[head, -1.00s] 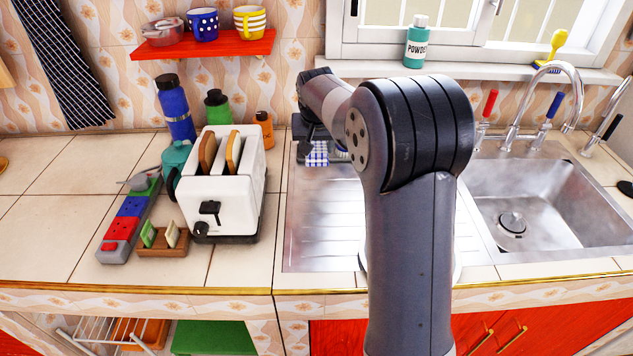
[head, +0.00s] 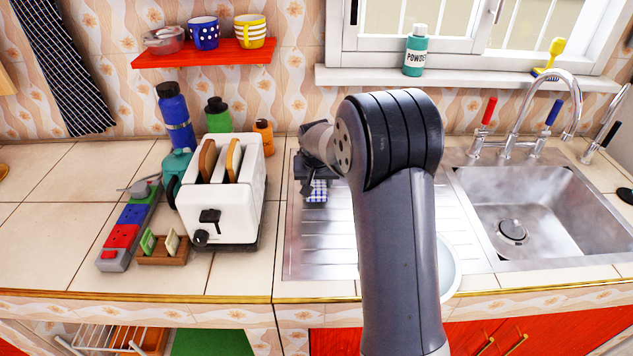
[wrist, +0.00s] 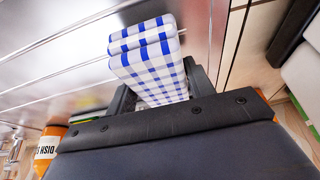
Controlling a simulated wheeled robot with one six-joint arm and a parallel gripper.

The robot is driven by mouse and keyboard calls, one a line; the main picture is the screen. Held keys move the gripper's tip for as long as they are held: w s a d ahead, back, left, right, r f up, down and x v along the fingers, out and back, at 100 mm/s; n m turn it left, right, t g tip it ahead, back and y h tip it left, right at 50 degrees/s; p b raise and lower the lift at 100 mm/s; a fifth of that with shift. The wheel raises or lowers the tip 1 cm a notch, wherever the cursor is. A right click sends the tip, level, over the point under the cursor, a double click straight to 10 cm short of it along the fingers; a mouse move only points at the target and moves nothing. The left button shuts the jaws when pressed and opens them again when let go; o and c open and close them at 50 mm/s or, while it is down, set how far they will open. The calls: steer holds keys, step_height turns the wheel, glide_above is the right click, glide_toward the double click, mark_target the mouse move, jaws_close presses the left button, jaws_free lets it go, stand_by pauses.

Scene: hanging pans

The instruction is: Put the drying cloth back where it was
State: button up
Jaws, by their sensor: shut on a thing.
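The drying cloth (wrist: 150,60) is a folded blue-and-white checked cloth, seen large in the wrist view. It also shows as a small checked patch (head: 317,190) in the head view, over the far left part of the steel draining board. My gripper (head: 312,178) is shut on the cloth, with a dark finger on each side of it in the wrist view (wrist: 152,95). My arm hides part of the draining board in the head view. I cannot tell whether the cloth touches the board.
The white toaster (head: 222,190) with bread stands left of the draining board (head: 318,245). An orange bottle (head: 263,137) stands behind it. A white plate or bowl (head: 449,268) shows partly behind my arm. The sink (head: 540,215) is at right. The board's front left is clear.

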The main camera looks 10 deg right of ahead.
steer(key=shift+f, duration=0.25)
steer(key=shift+f, duration=0.15)
steer(key=o, duration=0.9)
steer(key=v, duration=0.5)
steer(key=b+v, duration=0.1)
steer(key=v, duration=0.5)
steer(key=shift+w+d, duration=0.1)
steer(key=shift+w, duration=0.15)
